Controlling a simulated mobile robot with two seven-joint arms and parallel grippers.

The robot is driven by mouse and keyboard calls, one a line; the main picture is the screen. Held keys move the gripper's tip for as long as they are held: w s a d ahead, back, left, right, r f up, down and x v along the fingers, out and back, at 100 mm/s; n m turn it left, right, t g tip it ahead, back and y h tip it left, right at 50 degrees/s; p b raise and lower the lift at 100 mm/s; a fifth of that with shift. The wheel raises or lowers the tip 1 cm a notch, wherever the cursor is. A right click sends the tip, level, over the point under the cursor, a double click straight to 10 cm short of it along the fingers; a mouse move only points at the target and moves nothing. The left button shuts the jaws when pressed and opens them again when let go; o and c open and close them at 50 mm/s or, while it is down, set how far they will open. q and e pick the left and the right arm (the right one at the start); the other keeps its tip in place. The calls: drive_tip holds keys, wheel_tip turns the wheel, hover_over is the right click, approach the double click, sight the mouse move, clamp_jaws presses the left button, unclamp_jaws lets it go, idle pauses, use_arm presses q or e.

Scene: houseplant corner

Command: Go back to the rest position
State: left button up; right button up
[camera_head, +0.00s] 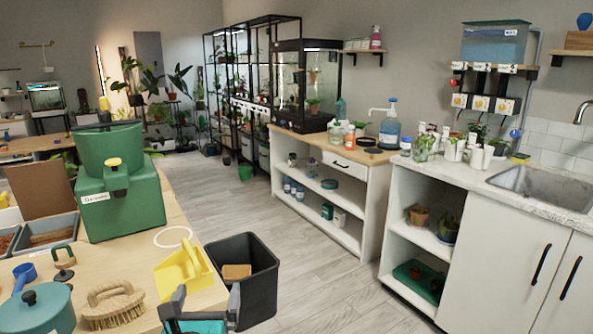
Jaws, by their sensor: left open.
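My left gripper (203,305) shows at the bottom edge, its two dark fingers spread apart with nothing seen between them. It is at the right front corner of the wooden table (150,262). A teal patch shows low between the fingers; I cannot tell what it is. A yellow scoop (182,272) lies just beyond the gripper on the table. My right gripper is not in view.
A black bin (256,270) with a brown block inside stands right of the table. A green dispenser (120,195), a brush (113,305) and a teal pot (38,309) stand on the table. White cabinets (495,270) line the right. The floor (300,262) between is clear.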

use_arm(q)
drive_tip(key=s+f+n+g+h, duration=0.1)
drive_tip(key=s+f+n+g, duration=0.2)
drive_tip(key=s+f+n, duration=0.6)
drive_tip(key=s+a+f+n+g+h, duration=0.1)
drive_tip(key=s+f+n+g, duration=0.3)
drive_tip(key=s+f+n, duration=0.6)
drive_tip(key=shift+s+n+h+p, duration=0.5)
drive_tip(key=shift+s+n, duration=1.15)
drive_tip(key=shift+n, duration=5.15)
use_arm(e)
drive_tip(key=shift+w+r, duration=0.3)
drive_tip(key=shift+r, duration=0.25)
